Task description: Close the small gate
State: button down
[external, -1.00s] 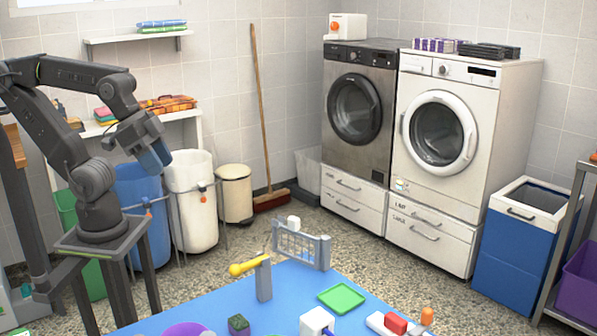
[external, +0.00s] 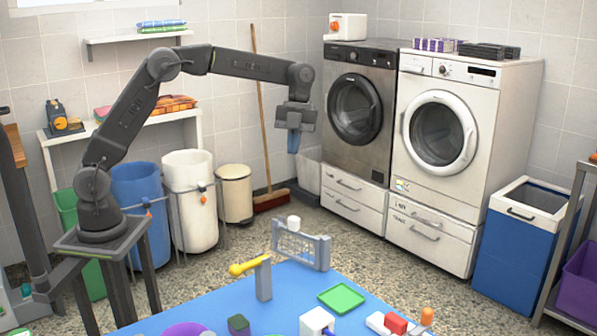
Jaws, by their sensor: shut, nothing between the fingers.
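The small gate (external: 297,244) is a grey-blue barred panel standing at the back edge of the blue table, beside a post at its right end. A white block shows at its top. From this view I cannot tell how far the gate stands open.
A yellow-handled lever on a grey post (external: 262,278) stands just in front of the gate. Washing machines stand behind.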

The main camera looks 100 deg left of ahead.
jog(key=w+a+f+m+g+h, duration=0.1)
jog(key=a+f+m+h, duration=0.1)
jog(key=a+f+m, duration=0.45)
jog(key=s+d+f, duration=0.1)
jog(key=d+f, duration=0.1)
jog(key=f, duration=0.3)
jog(key=s+d+f+n, duration=0.1)
jog(key=s+d+f, duration=0.1)
jog(key=f, duration=0.3)
jog(key=shift+s+d+f, duration=0.2)
jog(key=shift+d+f, duration=0.2)
jog(key=shift+d, duration=0.1)
